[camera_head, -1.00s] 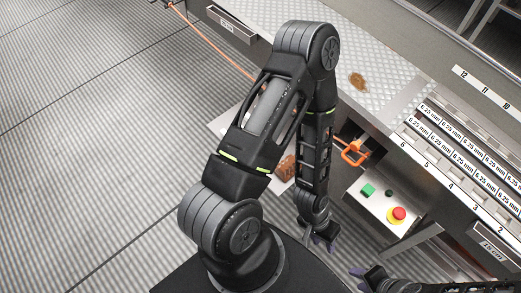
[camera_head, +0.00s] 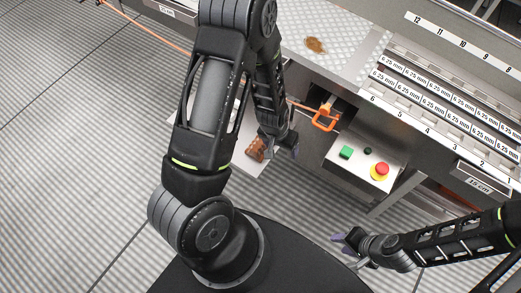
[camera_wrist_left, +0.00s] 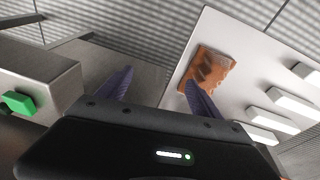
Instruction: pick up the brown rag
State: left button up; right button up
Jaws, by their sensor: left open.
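The brown rag (camera_head: 256,149) lies crumpled on a pale low surface (camera_head: 228,152), partly hidden behind my left arm in the head view. In the left wrist view the rag (camera_wrist_left: 208,68) lies near the edge of the white surface, beyond and beside the right finger. My left gripper (camera_head: 288,147) is just right of the rag in the head view. Its two purple fingers (camera_wrist_left: 158,82) are spread in the wrist view, with nothing between them. My right gripper (camera_head: 345,248) is low in the head view, its purple fingers apart and empty.
A control box with a green button (camera_head: 346,152) and a red knob (camera_head: 380,170) stands right of my left gripper. An orange handle (camera_head: 325,120) sits above it. White bars (camera_wrist_left: 290,103) show on the white surface. A brown patch (camera_head: 315,45) lies on the metal plate.

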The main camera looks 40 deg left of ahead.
aim_at(261, 141)
pick_arm(q)
jog(key=shift+o, duration=1.2)
jog(key=shift+g+y, duration=0.5)
jog(key=shift+g, duration=0.1)
jog(key=a+r, duration=0.1)
jog(key=a, duration=0.1)
jog(key=w+a+r, duration=0.1)
jog(key=a, duration=0.5)
jog(key=shift+w+a+r, duration=0.2)
jog(key=shift+w+r, duration=0.2)
jog(key=shift+s+d+m+g, duration=0.2)
jog(key=shift+s+m+g, duration=0.35)
jog(key=shift+s, duration=0.45)
jog(key=shift+f, duration=1.3)
jog(key=shift+f+b, duration=0.45)
jog(key=shift+f, duration=2.15)
jog(key=shift+c, duration=0.6)
